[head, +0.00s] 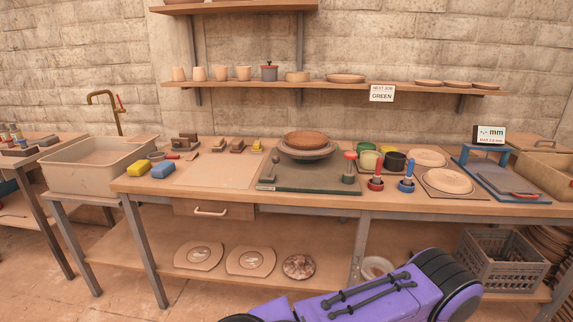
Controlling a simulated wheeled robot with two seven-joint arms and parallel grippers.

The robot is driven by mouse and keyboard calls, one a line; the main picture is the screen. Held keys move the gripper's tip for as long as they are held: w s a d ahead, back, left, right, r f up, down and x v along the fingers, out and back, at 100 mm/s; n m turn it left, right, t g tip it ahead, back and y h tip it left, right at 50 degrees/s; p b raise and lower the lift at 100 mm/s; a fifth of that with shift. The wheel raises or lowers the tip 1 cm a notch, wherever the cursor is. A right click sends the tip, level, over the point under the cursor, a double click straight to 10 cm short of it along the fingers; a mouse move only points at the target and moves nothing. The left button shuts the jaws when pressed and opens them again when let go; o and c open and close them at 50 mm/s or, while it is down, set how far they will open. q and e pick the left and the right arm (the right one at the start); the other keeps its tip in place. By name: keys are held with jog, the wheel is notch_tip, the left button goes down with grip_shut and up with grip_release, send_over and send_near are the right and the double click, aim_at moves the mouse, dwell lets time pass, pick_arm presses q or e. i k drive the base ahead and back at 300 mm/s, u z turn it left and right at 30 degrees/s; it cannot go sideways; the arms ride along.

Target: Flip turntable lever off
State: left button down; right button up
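The turntable (308,153) sits on a dark green base plate (309,179) in the middle of the workbench. A shallow brown bowl (306,139) rests on top of it. A small grey lever with a rounded knob (275,158) stands at the left side of the base. It looks slightly tilted; whether it is on or off is too small to tell. Neither of my grippers is in view.
A shelf (300,85) hangs above.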

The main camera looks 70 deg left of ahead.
aim_at(276, 159)
jog(key=u, duration=0.55)
jog(key=i, duration=0.7)
jog(key=u, duration=1.05)
jog(key=i, duration=0.2)
jog(key=u, duration=0.2)
